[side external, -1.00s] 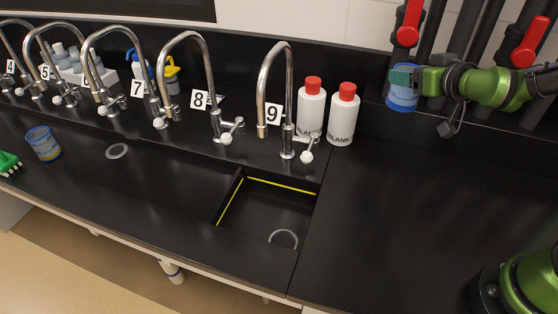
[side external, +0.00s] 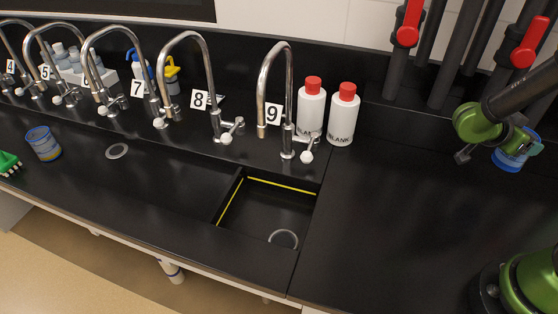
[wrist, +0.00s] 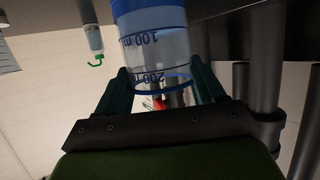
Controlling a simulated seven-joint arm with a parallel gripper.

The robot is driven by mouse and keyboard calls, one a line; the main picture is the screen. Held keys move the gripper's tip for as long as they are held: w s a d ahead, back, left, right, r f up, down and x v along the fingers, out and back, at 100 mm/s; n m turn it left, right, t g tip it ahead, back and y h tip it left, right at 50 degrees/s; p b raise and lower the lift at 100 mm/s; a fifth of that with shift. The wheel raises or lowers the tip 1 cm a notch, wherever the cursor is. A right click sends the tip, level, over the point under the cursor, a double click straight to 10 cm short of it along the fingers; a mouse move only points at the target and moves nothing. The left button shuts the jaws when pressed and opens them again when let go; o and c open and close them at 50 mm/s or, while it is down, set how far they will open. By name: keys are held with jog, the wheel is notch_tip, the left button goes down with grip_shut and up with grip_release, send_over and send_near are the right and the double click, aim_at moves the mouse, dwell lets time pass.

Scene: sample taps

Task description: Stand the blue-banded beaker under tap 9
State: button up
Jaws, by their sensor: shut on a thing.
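The blue-banded beaker (side external: 508,161) is held at the right of the side view, above the bench and well right of the taps. My gripper (side external: 528,147) is shut on it. In the wrist view the clear beaker (wrist: 155,47) has a blue band and upside-down volume marks, and sits between the teal fingers of my gripper (wrist: 162,80). Tap 9 (side external: 289,85) is a chrome gooseneck with a "9" label (side external: 273,114). Its spout hangs over the back of the sunken sink (side external: 262,208), apart from the beaker.
Two white bottles with red caps (side external: 312,104) stand just right of tap 9. Tap 8 (side external: 212,80) and other taps stand to its left. Another beaker (side external: 43,144) stands far left by a green brush (side external: 8,163). Pipes with red handles (side external: 407,36) rise behind. The right bench is clear.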

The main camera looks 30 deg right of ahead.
jog(key=s+a+f+m+g+y, duration=0.1)
jog(key=s+a+m+g+y, duration=0.2)
jog(key=s+m+g, duration=0.55)
jog(key=shift+s+a+f+n+t, duration=0.1)
jog(key=shift+s+f+n+t, duration=0.3)
jog(key=shift+f, duration=1)
jog(key=shift+s+a+f+n+t, duration=0.1)
jog(key=shift+s+f+n+t, duration=0.35)
jog(key=shift+f, duration=1)
jog(key=shift+s+a+f+n+t, duration=0.1)
jog(key=shift+s+f+n, duration=0.35)
jog(key=shift+f, duration=0.95)
jog(key=shift+s, duration=0.15)
jog(key=o, duration=1.4)
jog(key=shift+f, duration=0.1)
jog(key=shift+o, duration=0.2)
